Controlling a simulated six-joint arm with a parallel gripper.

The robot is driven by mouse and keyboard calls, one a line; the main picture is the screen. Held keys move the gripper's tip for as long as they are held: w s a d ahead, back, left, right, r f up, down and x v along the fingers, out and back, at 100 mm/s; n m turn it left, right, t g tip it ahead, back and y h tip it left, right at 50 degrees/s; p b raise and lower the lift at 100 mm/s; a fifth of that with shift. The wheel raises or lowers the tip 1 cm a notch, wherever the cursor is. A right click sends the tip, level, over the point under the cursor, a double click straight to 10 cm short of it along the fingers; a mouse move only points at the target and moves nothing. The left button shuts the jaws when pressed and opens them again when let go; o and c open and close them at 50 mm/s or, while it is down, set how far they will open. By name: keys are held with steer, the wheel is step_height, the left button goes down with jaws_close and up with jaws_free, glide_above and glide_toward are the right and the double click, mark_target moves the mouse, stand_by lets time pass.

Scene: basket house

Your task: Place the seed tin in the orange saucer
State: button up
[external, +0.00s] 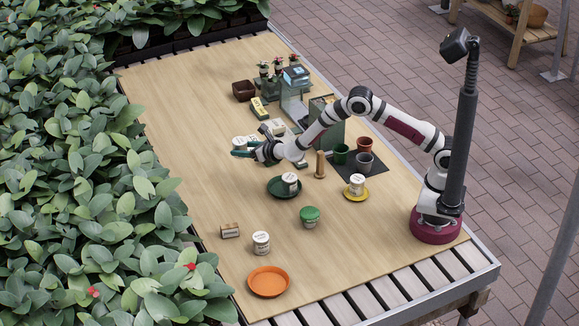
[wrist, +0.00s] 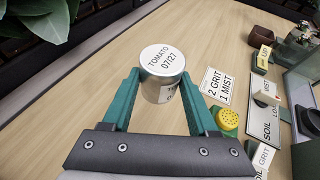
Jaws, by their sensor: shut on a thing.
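A white tin with a lid marked TOMATO 07/27 (wrist: 162,62) stands between the teal fingers of my gripper (wrist: 160,82) in the wrist view. My gripper (external: 246,149) is shut on it, at the far side of the board in the external view; the tin (external: 239,142) is partly hidden there by the fingers. I cannot tell whether it touches the board. The orange saucer (external: 268,287) lies empty at the near end, well away from my gripper.
A green-lidded tin (external: 310,217), wooden block (external: 230,231) and wooden peg (external: 320,165) stand nearby. Pots (external: 365,145) sit right; leafy plants (external: 90,200) border the left.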

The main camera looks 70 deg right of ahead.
steer(key=shift+r, duration=0.25)
steer(key=s+a+n+y, duration=0.15)
steer(key=s+a, duration=0.25)
steer(key=a, duration=0.6)
steer(key=n+y, duration=0.3)
steer(key=y, duration=0.1)
glide_above(274, 285)
steer(key=shift+t, duration=0.3)
step_height(274, 285, down, 6)
steer(key=shift+d+r, duration=0.1)
steer(key=shift+r, duration=0.15)
steer(key=shift+f, duration=1.95)
steer(key=o, duration=1.4)
steer(key=shift+f, duration=0.1)
steer(key=shift+c, duration=0.2)
